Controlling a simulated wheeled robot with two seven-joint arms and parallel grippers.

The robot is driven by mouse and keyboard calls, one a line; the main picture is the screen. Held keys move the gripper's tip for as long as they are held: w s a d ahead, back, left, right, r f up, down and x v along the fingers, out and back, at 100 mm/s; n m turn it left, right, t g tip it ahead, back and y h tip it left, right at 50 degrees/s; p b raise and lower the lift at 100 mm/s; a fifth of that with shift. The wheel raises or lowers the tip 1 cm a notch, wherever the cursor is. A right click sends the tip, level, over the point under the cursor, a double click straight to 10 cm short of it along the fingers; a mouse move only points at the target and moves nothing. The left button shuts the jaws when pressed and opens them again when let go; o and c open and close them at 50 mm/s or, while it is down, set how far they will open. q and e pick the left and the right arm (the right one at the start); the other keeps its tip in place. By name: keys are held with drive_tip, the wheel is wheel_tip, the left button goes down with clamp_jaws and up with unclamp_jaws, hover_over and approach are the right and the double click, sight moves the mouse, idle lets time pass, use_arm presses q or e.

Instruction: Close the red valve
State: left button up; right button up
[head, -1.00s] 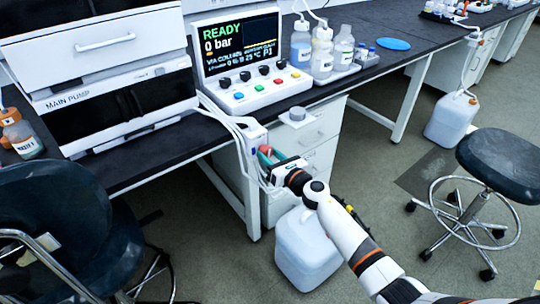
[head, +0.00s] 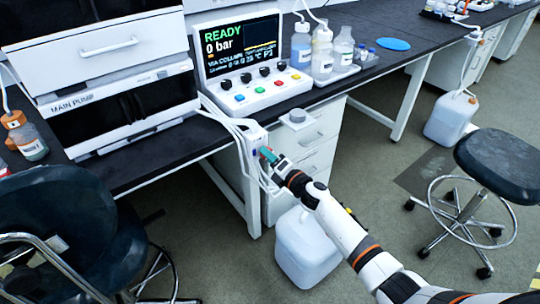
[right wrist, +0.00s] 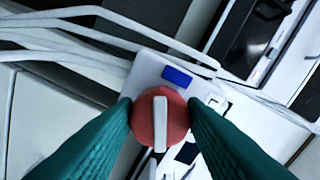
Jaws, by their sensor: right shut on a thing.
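The red valve (right wrist: 145,123) is a round red knob with a white bar across its face, on a white panel (right wrist: 147,72) with a blue label. In the right wrist view the white bar stands nearly upright. My right gripper (right wrist: 160,122) has its green fingers on both sides of the knob, shut on it. In the head view my right gripper (head: 268,155) is at the white valve box (head: 252,140) by the bench's front edge, and the knob is hidden there. My left gripper does not show.
The pump screen (head: 240,45) reads READY and 0 bar. White tubes (head: 222,118) run from the bench to the valve box. A white canister (head: 305,250) stands on the floor below my right arm. A dark chair (head: 70,225) is at left and a stool (head: 500,165) at right.

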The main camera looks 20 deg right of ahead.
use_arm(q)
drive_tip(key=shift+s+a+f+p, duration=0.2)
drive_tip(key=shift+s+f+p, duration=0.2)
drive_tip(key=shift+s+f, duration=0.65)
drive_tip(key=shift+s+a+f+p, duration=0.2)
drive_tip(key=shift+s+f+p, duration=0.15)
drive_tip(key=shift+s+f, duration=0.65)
use_arm(e)
drive_tip(key=shift+m, duration=2.6)
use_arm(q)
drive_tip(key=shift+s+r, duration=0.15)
use_arm(e)
drive_tip(key=o, duration=1)
